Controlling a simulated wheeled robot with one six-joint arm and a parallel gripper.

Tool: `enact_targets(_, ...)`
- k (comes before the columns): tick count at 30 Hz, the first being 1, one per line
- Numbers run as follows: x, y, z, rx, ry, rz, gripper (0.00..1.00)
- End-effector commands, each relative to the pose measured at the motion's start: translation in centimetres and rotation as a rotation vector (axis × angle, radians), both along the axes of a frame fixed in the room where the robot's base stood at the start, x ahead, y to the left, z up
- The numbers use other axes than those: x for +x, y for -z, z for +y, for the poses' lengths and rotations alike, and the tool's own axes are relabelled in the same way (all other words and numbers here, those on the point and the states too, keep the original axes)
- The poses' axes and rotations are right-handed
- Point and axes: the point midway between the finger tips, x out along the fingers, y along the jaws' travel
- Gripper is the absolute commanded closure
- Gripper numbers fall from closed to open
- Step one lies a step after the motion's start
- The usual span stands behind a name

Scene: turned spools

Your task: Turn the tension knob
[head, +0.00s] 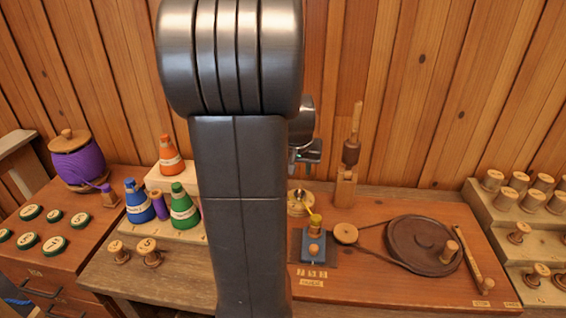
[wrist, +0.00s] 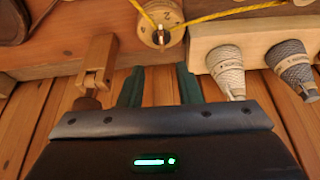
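The tension knob (wrist: 160,30) is a round pale wooden dial with dark marks and a small metal centre, with yellow thread at it in the wrist view. In the head view a round pale wooden piece (head: 298,209) with yellow thread, which looks like the same knob, is partly hidden by my arm. My gripper (wrist: 160,85) shows two dark green fingers standing apart with nothing between them. The fingertips are near the knob in the wrist picture but do not visibly touch it.
A wooden post (head: 346,185) stands right of the knob, and a blue block (head: 313,246) sits in front. A dark wheel (head: 415,243) lies further right. Thread cones (wrist: 228,72) stand on a pale block beside the gripper. Coloured cones (head: 184,208) stand left of my arm.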

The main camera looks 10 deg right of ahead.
Motion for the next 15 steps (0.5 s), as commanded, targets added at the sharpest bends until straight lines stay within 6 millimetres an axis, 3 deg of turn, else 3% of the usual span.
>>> enact_targets(5, 1.0, 0.4, -0.5, -0.001, 0.009, -0.005, 0.69)
enact_targets(15, 2.7, 5.5, -1.1, 0.000, 0.008, 0.000, 0.69)
